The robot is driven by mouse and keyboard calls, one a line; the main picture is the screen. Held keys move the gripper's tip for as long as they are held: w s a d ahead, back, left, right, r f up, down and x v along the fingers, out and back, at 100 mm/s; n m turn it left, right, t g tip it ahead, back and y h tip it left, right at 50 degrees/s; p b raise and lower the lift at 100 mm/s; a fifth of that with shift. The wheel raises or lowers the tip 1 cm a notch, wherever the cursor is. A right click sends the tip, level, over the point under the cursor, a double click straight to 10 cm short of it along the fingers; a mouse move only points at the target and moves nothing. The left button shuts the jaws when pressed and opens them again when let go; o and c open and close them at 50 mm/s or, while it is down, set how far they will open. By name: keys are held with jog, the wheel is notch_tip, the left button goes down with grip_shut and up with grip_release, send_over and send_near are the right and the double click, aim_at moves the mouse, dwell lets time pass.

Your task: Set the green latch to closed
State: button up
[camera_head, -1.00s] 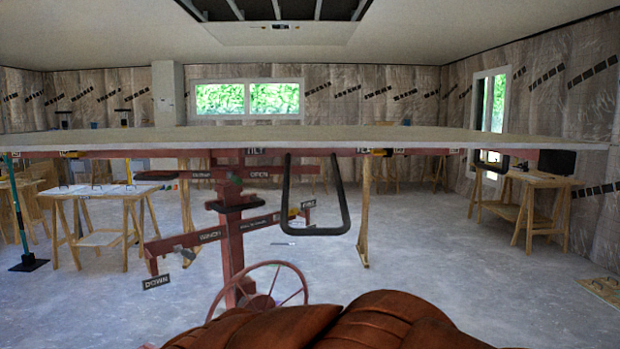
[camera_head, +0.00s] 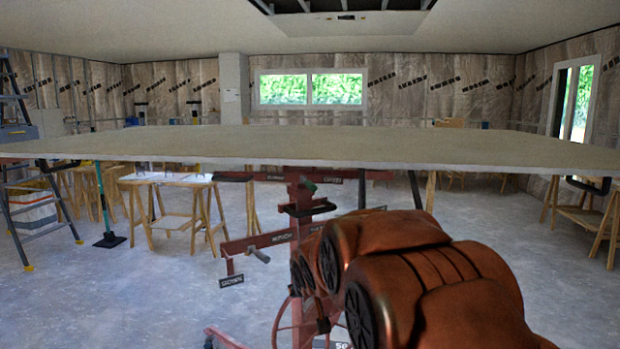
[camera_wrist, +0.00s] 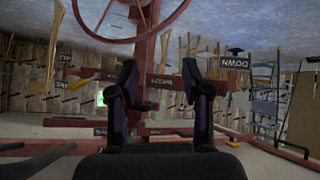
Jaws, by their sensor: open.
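A small dark green piece, apparently the green latch (camera_head: 309,187), sits near the top of the red lift's post in the head view, just under the pale panel (camera_head: 300,150). Small black labels flank it, too small to read surely. Its exact setting cannot be told. My gripper (camera_wrist: 162,78) is open and empty in the wrist view, its two dark fingers apart in front of the red post and crossbar. I cannot pick out the latch in the wrist view. In the head view my brown arm hides the lower right of the lift and the gripper.
The red handwheel (camera_wrist: 125,15) is close above the fingers in the wrist view. A crank arm with a handle (camera_head: 258,254) reaches left from the post. Sawhorse tables (camera_head: 170,185) and a stepladder (camera_head: 35,200) stand at left. Grey floor is open between them and the lift.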

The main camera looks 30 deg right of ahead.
aim_at(314, 188)
jog(key=w+d+r+t+p, duration=0.1)
jog(key=w+d+r+t, duration=0.2)
jog(key=w+d+r, duration=0.1)
jog(key=w+d+r+n+t+p, duration=0.1)
jog(key=w+d+r+t, duration=0.1)
jog(key=w+d+r, duration=0.2)
jog(key=w+d+r+t+h+p, duration=0.1)
jog(key=w+d+r+t+p, duration=0.1)
jog(key=w+d+r, duration=0.3)
jog(key=shift+w+r+n+t, duration=0.1)
jog(key=shift+w+r+t, duration=0.15)
jog(key=shift+w+r, duration=0.35)
jog(key=shift+w+r+n+t, duration=0.1)
jog(key=shift+w+r+t, duration=0.25)
jog(key=shift+r, duration=0.5)
jog(key=shift+w+r+n+t, duration=0.1)
jog(key=shift+w+r+t, duration=0.1)
jog(key=shift+w+r, duration=0.4)
jog(key=shift+w+d+r, duration=0.15)
jog(key=shift+w, duration=0.25)
jog(key=shift+w+d+r, duration=0.1)
jog(key=shift+w, duration=0.25)
jog(key=p+x, duration=0.1)
jog(key=x, duration=0.3)
jog(key=shift+w+d+f+p, duration=0.1)
jog(key=shift+f+p, duration=0.05)
jog(key=shift+p, duration=0.25)
jog(key=shift+w+d, duration=0.15)
jog(key=shift+w, duration=0.6)
grip_shut()
